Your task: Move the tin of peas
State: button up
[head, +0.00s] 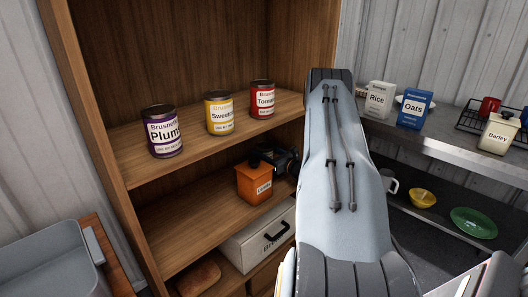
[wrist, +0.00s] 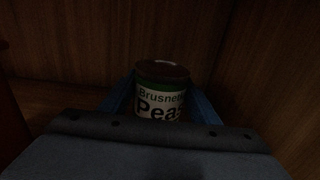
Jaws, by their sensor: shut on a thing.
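The tin of peas (wrist: 160,98) shows in the dim wrist view, upright, with a white label and a green band. My gripper (wrist: 162,110) is shut on it, one blue finger at each side. The tin's lower part is hidden behind the dark edge of my gripper. Brown wooden panels surround it; I cannot tell whether it touches a shelf.
On the cabinet's upper shelf (head: 205,139) stand tins of plums (head: 162,133), sweetcorn (head: 219,115) and tomatoes (head: 262,100). An orange box (head: 254,183) sits below. A grey counter (head: 450,140) at right holds rice (head: 379,100), oats (head: 414,109) and barley (head: 498,134).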

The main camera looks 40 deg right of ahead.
jog(key=o, duration=1.5)
jog(key=shift+d, duration=0.1)
jog(key=shift+s+d+b, duration=0.2)
jog(key=shift+s+b, duration=0.6)
jog(key=shift+s, duration=3.15)
